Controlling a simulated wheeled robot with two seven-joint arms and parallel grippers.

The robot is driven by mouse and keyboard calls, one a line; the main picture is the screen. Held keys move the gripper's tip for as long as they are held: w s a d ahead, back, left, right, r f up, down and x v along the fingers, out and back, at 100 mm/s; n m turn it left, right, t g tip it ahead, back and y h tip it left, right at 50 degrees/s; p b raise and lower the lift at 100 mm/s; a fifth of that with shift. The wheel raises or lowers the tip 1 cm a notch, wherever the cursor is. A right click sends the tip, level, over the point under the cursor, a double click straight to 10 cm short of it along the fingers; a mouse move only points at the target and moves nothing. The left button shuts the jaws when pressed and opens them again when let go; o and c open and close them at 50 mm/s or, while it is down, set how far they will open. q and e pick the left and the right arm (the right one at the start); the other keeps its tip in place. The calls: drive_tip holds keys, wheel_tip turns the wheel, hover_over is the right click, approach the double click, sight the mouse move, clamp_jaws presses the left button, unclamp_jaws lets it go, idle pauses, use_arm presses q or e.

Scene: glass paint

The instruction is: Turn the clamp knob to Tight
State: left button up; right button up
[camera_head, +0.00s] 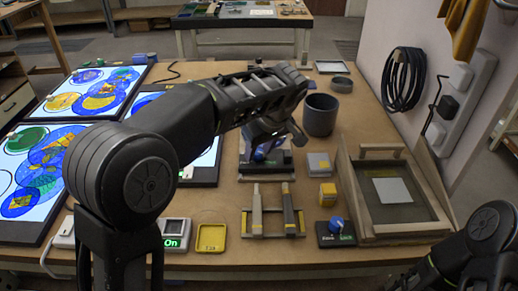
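My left arm crosses the bench, and its gripper (275,140) points down over a small dark-based device (247,167) behind the middle of the bench. A blue part (262,154) and a lit green label show at the device's front, but the gripper hides much of it. I cannot tell whether the fingers touch the blue part or how far apart they are. A second blue knob (336,224) stands on a black base with small labels, in front of the wooden frame; nothing touches it. The label words are too small to read surely. My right gripper is out of view.
The wooden frame (350,200) with a grey plate stands at the right. A dark cup (320,115) is behind it. Brushes lie on a rack (247,222), beside a yellow tray (211,238). Lit panels with coloured glass designs (45,165) fill the left.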

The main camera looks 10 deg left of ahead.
use_arm(q)
drive_tip(key=shift+o, duration=0.7)
drive_tip(key=v, duration=0.7)
drive_tip(key=shift+r, duration=0.35)
drive_tip(key=shift+s+d, duration=0.1)
